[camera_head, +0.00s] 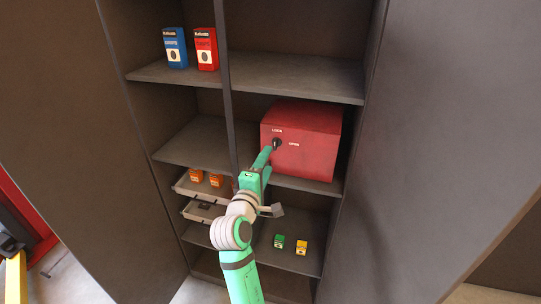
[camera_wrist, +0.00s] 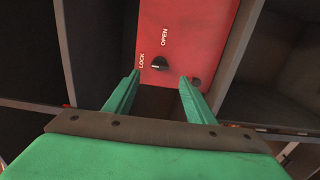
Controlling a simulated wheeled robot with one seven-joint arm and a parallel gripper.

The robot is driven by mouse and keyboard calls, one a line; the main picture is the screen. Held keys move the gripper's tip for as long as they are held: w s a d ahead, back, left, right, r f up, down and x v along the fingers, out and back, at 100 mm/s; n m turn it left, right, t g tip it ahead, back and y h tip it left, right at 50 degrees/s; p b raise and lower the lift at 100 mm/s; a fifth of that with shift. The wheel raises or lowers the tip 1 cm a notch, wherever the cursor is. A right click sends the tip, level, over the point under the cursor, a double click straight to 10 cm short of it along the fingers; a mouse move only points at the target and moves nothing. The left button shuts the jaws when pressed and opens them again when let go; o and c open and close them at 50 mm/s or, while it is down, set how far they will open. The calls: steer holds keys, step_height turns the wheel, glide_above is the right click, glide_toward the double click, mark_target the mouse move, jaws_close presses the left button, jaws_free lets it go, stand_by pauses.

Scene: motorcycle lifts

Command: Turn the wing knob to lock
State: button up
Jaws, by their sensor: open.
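The red box (camera_head: 308,142) stands on a middle shelf of the dark cabinet, and its red front also fills the top middle of the wrist view (camera_wrist: 200,30). A black wing knob (camera_wrist: 160,64) sits on that front, with the words LOCK and OPEN beside it. In the head view the knob (camera_head: 277,144) is partly covered by my gripper. My gripper (camera_wrist: 160,78) is open, its two green fingers apart on either side of the knob in the wrist view. I see no clear contact between fingers and knob. In the head view my gripper (camera_head: 266,157) points up at the box.
A dark upright post (camera_head: 226,90) divides the shelves left of the box. Blue (camera_head: 176,48) and red (camera_head: 206,48) packs stand on the upper shelf. Orange boxes (camera_head: 196,176) sit in a tray at left. Green (camera_head: 279,241) and yellow (camera_head: 301,247) boxes stand on a lower shelf.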

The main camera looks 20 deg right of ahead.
steer(key=shift+v, duration=1.6)
steer(key=shift+w, duration=0.1)
steer(key=s+a+f+m+y, duration=0.1)
steer(key=s+a+f+y, duration=0.1)
steer(key=s+a+f, duration=0.5)
steer(key=s+a+f+m+y, duration=0.1)
steer(key=s+a+f+y, duration=0.3)
steer(key=f, duration=0.6)
steer(key=s+a+f+m+y, duration=0.1)
steer(key=s+a+f, duration=0.2)
steer(key=s+f, duration=0.5)
steer(key=s+a+f+m+y, duration=0.1)
steer(key=s+a+f+m, duration=0.1)
steer(key=s, duration=0.4)
steer(key=s+a+f+m+y, duration=0.1)
steer(key=s+m, duration=0.1)
steer(key=s, duration=0.5)
steer(key=s+r+m+y, duration=0.1)
steer(key=s+r+m, duration=0.2)
steer(key=s, duration=1.3)
steer(key=shift+m, duration=0.7)
